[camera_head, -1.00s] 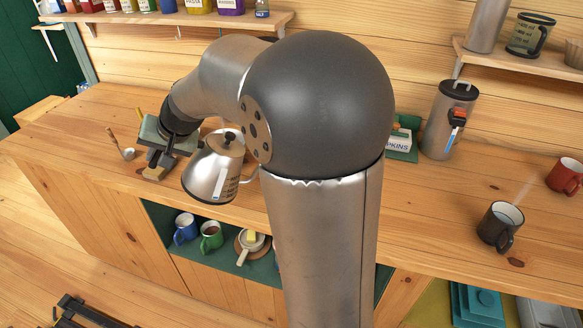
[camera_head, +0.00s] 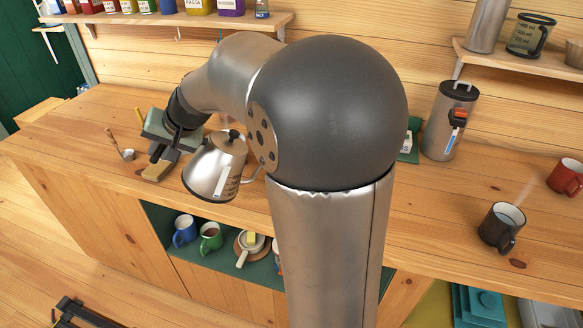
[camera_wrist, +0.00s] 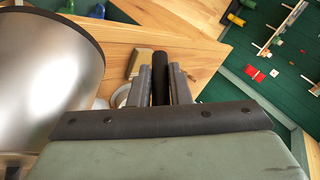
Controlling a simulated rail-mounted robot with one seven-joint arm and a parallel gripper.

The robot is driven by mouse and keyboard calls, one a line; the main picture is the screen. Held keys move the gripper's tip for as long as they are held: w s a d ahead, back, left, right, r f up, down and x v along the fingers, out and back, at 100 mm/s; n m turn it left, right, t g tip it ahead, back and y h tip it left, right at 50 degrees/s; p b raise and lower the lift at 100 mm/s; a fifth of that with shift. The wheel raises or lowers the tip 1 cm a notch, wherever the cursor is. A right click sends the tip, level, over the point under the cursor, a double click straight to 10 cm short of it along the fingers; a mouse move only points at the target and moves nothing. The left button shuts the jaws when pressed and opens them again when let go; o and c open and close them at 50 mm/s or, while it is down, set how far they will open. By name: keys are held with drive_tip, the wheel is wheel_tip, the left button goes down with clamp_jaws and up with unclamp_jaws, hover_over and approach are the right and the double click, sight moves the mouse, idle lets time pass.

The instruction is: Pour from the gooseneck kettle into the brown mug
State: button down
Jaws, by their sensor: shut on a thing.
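The silver gooseneck kettle (camera_head: 214,166) has a black lid knob and is over the front left of the counter. My gripper (camera_wrist: 160,82) is shut on its black handle; the gripper also shows left of the kettle in the head view (camera_head: 160,152). The kettle body (camera_wrist: 45,75) fills the left of the wrist view. Its spout points right and is partly hidden behind my arm. I cannot tell whether its base touches the counter. The dark brown mug (camera_head: 499,226), pale inside, stands upright at the counter's right, far from the kettle.
A red mug (camera_head: 567,178) stands behind the brown mug. A steel canister (camera_head: 449,122) stands at the back. Several mugs and a pan sit on the lower shelf (camera_head: 262,268). A small wooden block (camera_head: 159,171) lies beside the gripper. My arm hides the middle counter.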

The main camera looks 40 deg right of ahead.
drive_tip(key=shift+t+y, duration=0.4)
drive_tip(key=shift+y, duration=0.4)
drive_tip(key=shift+s+d+r+b, duration=0.25)
drive_tip(key=shift+d+r, duration=0.3)
drive_tip(key=shift+r, duration=0.15)
drive_tip(key=shift+s+d+r+b, duration=0.15)
drive_tip(key=shift+d+r+b, duration=0.05)
drive_tip(key=shift+d+r, duration=0.4)
drive_tip(key=shift+s+d+r+b, duration=0.25)
drive_tip(key=shift+d+r, duration=0.2)
drive_tip(key=shift+r, duration=0.3)
idle(2.7)
